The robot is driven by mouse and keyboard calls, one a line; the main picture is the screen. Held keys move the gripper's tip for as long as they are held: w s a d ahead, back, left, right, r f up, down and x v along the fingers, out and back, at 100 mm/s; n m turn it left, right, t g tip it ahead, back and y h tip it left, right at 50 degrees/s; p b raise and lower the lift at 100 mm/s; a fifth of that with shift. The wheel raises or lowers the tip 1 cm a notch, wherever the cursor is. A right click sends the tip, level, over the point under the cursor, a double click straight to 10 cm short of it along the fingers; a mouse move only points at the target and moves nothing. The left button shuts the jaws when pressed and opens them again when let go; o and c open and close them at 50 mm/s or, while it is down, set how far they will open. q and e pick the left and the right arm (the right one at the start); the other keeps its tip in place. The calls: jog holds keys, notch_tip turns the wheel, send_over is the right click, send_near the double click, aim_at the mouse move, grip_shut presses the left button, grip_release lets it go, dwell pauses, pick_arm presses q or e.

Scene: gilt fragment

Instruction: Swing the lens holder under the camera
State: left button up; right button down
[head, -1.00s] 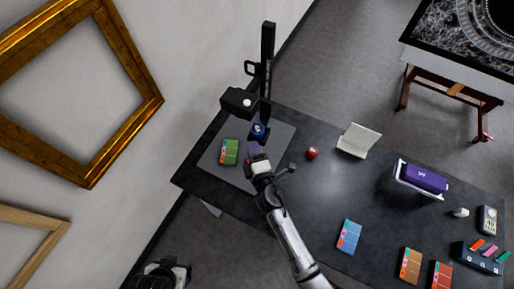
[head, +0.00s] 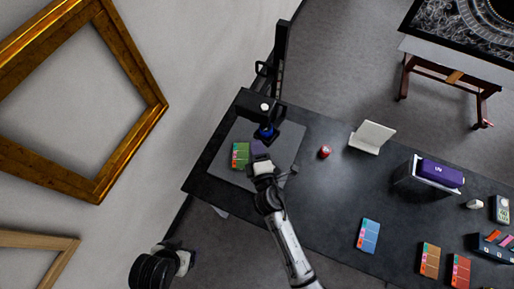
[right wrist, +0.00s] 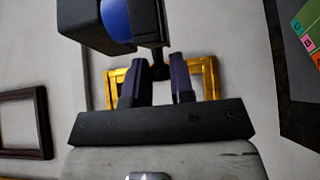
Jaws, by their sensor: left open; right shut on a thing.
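The black camera (head: 259,107) sits on an upright stand at the back left of the dark table. The lens holder, with a blue lens (head: 266,131), shows just below the camera body in the head view. A dark block with a blue round face (right wrist: 116,20) fills the top left of the right wrist view. My right gripper (head: 260,150) is at the lens holder's near side, shut on it; its dark fingers (right wrist: 157,85) stand around a small black part. The grip itself is partly hidden. My left gripper (head: 186,262) is off the table at the lower left, open.
A green colour card (head: 240,155) lies on a grey mat (head: 222,163) beside my right gripper. A red round item (head: 325,152), a white stand (head: 372,137) and a purple-topped box (head: 440,172) stand to the right. A blue card (head: 368,236) lies near the front edge.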

jog(key=shift+w+d+r, duration=0.1)
jog(key=shift+w+d, duration=0.1)
jog(key=shift+d, duration=0.05)
jog(key=c, duration=1)
grip_release()
jog(key=shift+o, duration=0.2)
jog(key=b+v, duration=0.2)
jog(key=v, duration=1.2)
jog(key=shift+a, duration=0.35)
jog(key=shift+s, duration=0.1)
jog(key=shift+c, duration=0.5)
